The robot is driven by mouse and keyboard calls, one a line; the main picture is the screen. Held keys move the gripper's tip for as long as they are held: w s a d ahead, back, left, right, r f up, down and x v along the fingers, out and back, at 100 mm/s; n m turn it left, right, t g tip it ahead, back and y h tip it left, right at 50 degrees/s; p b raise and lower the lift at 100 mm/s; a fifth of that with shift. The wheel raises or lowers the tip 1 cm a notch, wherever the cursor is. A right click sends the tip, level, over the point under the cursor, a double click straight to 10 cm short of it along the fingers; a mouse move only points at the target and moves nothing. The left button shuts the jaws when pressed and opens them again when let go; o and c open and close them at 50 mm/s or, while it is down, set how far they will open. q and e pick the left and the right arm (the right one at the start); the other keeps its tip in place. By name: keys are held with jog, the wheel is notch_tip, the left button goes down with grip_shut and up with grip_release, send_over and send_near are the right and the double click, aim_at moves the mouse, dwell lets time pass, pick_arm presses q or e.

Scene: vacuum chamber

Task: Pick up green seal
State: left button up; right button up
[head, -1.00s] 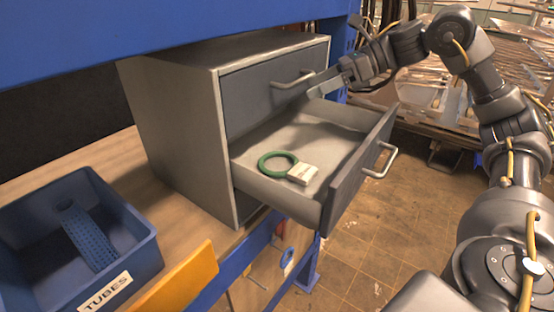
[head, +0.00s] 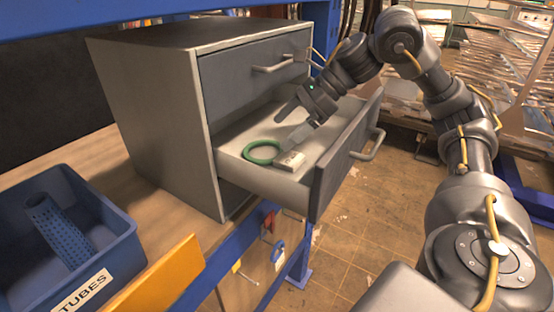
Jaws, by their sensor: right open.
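The green seal (head: 249,159) is a ring lying flat in the open lower drawer (head: 318,186) of the grey cabinet. A small pale block (head: 290,160) lies at its right side, very close to or touching it. My right gripper (head: 284,126) is open and empty, reaching into the drawer from the upper right, just above and behind the seal and block. Its fingers appear apart from the seal. My left gripper is not in view.
The closed upper drawer (head: 255,85) overhangs the back of the open one. A blue bin (head: 120,250) labelled TUBES, holding a blue perforated tube (head: 58,230), stands on the wooden bench at left. An orange panel (head: 160,280) stands beside it.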

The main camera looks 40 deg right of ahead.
jog(key=p+x, duration=0.1)
jog(key=x, duration=0.3)
jog(key=shift+s+f+p, duration=0.2)
jog(key=shift+f+p, duration=0.05)
jog(key=shift+p, duration=0.1)
jog(key=shift+w+a+f, duration=0.2)
jog(key=shift+f, duration=0.15)
jog(key=c, duration=0.8)
jog(key=shift+d+r+b, duration=0.3)
jog(key=shift+d+b, duration=0.15)
jog(key=shift+b, duration=0.2)
notch_tip(320, 180, up, 7)
jog(key=p, duration=0.1)
jog(key=w+d+p, duration=0.2)
jog(key=d+p, duration=0.7)
jog(key=d, duration=1)
jog(key=shift+f, duration=0.25)
